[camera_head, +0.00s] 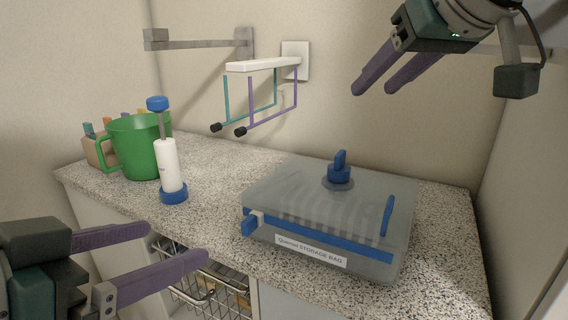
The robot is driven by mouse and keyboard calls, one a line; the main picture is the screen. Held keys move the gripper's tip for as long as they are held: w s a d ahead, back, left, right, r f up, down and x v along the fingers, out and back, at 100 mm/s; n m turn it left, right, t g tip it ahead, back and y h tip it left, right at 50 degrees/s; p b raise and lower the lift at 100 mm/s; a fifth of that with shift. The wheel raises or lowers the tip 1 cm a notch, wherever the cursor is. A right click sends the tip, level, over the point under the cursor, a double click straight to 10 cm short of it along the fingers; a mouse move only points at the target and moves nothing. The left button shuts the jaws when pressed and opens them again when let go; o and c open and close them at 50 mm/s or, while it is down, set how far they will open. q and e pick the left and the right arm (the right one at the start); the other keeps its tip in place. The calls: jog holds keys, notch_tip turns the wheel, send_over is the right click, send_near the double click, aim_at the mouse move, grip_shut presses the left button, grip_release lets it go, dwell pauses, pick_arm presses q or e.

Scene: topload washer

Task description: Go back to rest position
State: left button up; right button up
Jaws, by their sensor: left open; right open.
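My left gripper (180,246) is at the lower left, in front of the counter's front edge. Its two purple fingers are apart, with nothing between them. My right gripper (371,92) is at the upper right, raised in front of the back wall and above the counter. Its two purple fingers are spread a little and hold nothing. Neither gripper touches any object that I can see. The speckled counter (226,216) lies between and below them.
A grey storage bag box (300,207) with blue parts sits on the counter's right. A green mug (134,148), a white and blue pump-like cylinder (169,166) and a holder with coloured items (97,150) stand left. A wall rack (262,66) hangs behind; a wire basket (205,290) sits below.

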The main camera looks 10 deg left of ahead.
jog(key=s+a+f+n+g+y+p, duration=0.1)
jog(key=s+a+f+g+p, duration=0.2)
jog(key=s, duration=0.5)
jog(key=s+a+f+n+y+p, duration=0.1)
jog(key=s+a+f+p, duration=0.2)
jog(key=s+a, duration=0.35)
pick_arm(q)
jog(key=s+r+n+g+y+p, duration=0.15)
jog(key=s+g+p, duration=0.3)
jog(key=s, duration=0.45)
jog(key=s+r+g+y+p, duration=0.3)
jog(key=s+g, duration=0.2)
jog(key=s, duration=0.3)
pick_arm(e)
jog(key=s+d+f+m+g+h, duration=0.25)
jog(key=s+d+m+h, duration=0.3)
jog(key=s+d, duration=1.65)
pick_arm(q)
notch_tip(320, 180, up, 38)
jog(key=p, duration=3.7)
jog(key=shift+a+f, duration=0.15)
jog(key=shift+a, duration=0.15)
pick_arm(e)
notch_tip(320, 180, up, 37)
jog(key=d, duration=0.1)
jog(key=shift+w+h, duration=0.45)
pick_arm(q)
jog(key=shift+h, duration=0.25)
pick_arm(e)
jog(key=shift+f, duration=0.15)
